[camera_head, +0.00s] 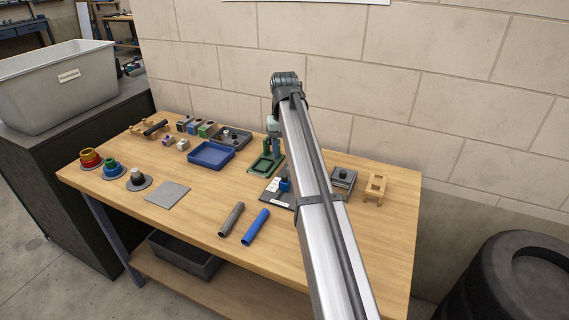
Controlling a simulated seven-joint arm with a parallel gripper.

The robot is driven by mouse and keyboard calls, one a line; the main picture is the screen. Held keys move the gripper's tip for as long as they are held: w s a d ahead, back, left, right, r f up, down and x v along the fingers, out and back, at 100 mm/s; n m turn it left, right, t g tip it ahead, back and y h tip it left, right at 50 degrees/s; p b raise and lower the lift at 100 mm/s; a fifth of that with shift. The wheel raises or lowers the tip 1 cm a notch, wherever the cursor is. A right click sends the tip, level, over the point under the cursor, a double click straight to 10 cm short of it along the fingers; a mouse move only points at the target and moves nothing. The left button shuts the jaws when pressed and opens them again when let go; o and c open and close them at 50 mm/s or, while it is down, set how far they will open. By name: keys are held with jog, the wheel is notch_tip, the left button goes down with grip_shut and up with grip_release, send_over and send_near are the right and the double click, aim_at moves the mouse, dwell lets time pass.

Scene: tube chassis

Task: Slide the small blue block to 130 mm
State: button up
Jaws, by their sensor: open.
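A small blue block (285,185) is on a dark flat base (290,206) near the middle of the table, just left of my arm. White label-like patches lie on the base beside the block. Any scale marks are too small to read, so I cannot tell the block's position in millimetres. My arm crosses in front of the base's right side and hides part of it. My gripper is not visible; only my arm's long link and the joint at its far end show.
A green press-like stand (268,155) is just behind the base. A blue tray (212,155) is to the left. A grey tube (231,219) and a blue tube (255,227) lie in front. A wooden stand (375,188) is at right. The table's front right is clear.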

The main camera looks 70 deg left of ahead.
jog(key=shift+r, duration=2.4)
